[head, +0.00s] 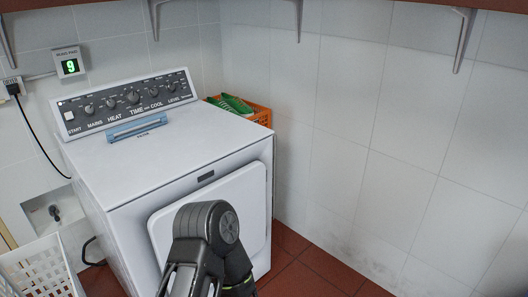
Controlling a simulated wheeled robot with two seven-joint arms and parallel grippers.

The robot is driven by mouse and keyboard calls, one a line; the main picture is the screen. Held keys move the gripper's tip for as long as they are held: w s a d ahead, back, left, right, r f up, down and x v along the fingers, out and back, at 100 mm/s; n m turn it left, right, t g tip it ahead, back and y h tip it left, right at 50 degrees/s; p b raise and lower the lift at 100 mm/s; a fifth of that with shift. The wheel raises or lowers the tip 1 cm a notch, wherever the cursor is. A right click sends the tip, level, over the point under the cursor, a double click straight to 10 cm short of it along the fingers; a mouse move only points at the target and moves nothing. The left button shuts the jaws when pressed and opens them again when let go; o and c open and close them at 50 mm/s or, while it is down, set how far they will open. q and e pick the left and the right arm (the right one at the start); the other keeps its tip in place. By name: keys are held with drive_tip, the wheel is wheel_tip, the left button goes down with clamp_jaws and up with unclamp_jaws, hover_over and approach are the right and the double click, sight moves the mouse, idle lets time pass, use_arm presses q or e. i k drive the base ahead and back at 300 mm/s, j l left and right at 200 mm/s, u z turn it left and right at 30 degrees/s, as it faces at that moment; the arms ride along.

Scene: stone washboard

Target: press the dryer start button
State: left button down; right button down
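The white dryer (165,175) stands against the back wall, with its front door closed. Its dark control panel (122,116) runs along the back of the top. At the panel's left end, above the word START, is a small white start button (69,115). One dark arm of mine rises from the bottom edge in front of the dryer door, well below and apart from the button. No gripper fingertips can be made out. The other arm is not seen.
A blue filter handle (137,127) lies before the panel. An orange crate (259,113) with something green stands behind the dryer's right side. A white basket (40,272) is at lower left. A wall display (69,65) shows a green 9. Shelf brackets hang above.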

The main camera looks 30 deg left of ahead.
sight(68, 116)
drive_tip(key=k+j+u, duration=0.15)
drive_tip(key=u, duration=0.3)
drive_tip(key=k+j+u, duration=0.1)
drive_tip(key=u, duration=0.4)
drive_tip(key=j+u, duration=0.3)
drive_tip(key=u, duration=0.15)
